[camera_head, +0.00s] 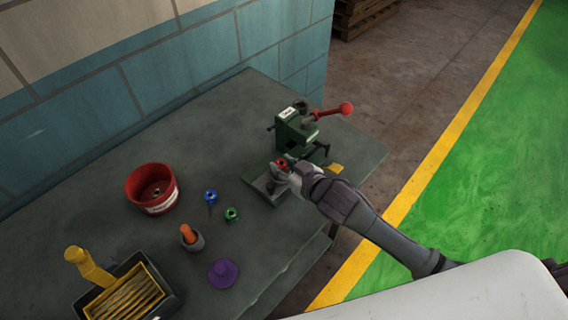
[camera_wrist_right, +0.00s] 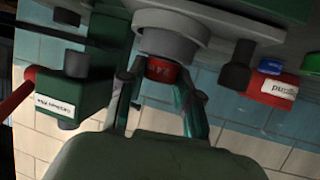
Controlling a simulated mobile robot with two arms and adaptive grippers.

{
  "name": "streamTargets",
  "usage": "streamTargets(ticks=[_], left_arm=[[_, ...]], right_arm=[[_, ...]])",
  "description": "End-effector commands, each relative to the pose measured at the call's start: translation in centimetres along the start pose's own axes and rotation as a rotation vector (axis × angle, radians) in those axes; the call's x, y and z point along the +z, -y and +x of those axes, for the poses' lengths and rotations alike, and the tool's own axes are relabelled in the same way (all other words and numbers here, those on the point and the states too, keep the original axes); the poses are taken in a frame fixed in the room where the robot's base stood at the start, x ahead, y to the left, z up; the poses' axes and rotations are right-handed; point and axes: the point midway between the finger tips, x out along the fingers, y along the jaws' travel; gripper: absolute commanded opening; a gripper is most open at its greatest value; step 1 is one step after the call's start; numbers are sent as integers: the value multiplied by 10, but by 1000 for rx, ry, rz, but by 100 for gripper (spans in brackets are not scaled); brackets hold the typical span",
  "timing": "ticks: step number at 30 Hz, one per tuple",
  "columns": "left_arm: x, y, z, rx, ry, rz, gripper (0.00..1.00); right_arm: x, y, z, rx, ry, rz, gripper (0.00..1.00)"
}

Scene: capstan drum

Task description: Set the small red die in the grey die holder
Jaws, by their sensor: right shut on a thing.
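My right gripper (camera_head: 284,167) is shut on the small red die (camera_head: 282,161), close to the base of the green press. In the right wrist view the red die (camera_wrist_right: 164,70) sits between the two fingertips (camera_wrist_right: 162,84). A round grey part, which looks like the grey die holder (camera_wrist_right: 171,38), appears right against the die in that view. The die's edge seems to overlap its rim, but I cannot tell how deep it sits. In the head view the gripper and press hide most of the holder. My left gripper is not in view.
The green press (camera_head: 292,130) has a red-knobbed lever (camera_head: 345,109). Left on the grey table stand a red bin (camera_head: 152,190), a blue die (camera_head: 210,196), a green die (camera_head: 232,214), an orange-topped piece (camera_head: 188,233), a purple piece (camera_head: 223,273) and a tray with a yellow-handled brush (camera_head: 172,300).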

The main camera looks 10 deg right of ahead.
Motion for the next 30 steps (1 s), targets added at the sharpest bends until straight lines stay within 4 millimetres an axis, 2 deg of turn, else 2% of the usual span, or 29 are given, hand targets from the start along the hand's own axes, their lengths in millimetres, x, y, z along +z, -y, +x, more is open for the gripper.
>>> streamTargets(ticks=[10, 11, 15, 26, 30], left_arm=[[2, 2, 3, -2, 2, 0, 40], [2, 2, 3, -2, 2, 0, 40], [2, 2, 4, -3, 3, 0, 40], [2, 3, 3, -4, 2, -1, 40], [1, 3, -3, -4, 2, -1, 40]], right_arm=[[9, 0, 3, 1, 3, 0, 0], [10, 0, 3, 1, 6, 1, 35], [12, 0, 3, 1, 9, 1, 58], [13, 0, 3, 2, 14, 3, 59], [0, 0, -2, 0, 10, 1, 59]])
